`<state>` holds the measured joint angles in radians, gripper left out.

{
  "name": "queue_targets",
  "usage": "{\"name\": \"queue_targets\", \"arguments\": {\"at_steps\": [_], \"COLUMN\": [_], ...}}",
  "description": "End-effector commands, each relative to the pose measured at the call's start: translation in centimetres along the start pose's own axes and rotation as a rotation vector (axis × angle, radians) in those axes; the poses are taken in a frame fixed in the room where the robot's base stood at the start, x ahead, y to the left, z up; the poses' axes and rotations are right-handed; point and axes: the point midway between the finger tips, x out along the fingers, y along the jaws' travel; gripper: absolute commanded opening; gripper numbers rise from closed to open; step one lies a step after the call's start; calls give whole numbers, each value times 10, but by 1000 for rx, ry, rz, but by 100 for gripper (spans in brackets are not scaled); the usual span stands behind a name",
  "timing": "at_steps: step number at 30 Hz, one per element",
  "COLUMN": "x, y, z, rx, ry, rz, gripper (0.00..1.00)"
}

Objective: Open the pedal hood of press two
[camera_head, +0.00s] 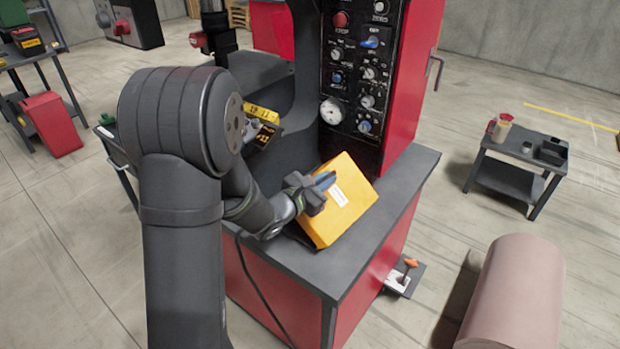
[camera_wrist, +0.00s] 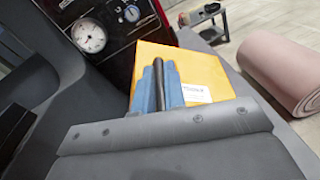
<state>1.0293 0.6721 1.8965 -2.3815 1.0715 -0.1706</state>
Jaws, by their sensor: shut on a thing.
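The yellow pedal hood (camera_head: 352,205) with a white label sits tilted on the dark top of the red press base. In the wrist view, the yellow hood (camera_wrist: 203,66) fills the space beyond my fingers. My gripper (camera_head: 325,181) is at the hood's left side. Its blue fingers (camera_wrist: 158,80) are shut on a dark bar, which looks like the hood's handle. The inside of the hood and any pedal under it are hidden.
The press's control panel (camera_head: 360,75) with knobs and a gauge stands right behind the hood. A pink roll (camera_head: 515,295) lies at the lower right. A small table (camera_head: 510,165) stands at the right. Open floor lies between the press and that table.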

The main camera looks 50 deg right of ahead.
Motion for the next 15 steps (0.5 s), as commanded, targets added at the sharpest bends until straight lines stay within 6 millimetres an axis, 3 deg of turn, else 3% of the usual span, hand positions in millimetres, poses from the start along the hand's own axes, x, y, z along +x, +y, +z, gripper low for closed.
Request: {"name": "queue_targets", "arguments": {"at_steps": [3, 15], "x": [2, 9], "y": [-25, -92], "z": [5, 8], "rx": [34, 390], "ry": [19, 69], "rz": [-22, -9], "gripper": [0, 0]}}
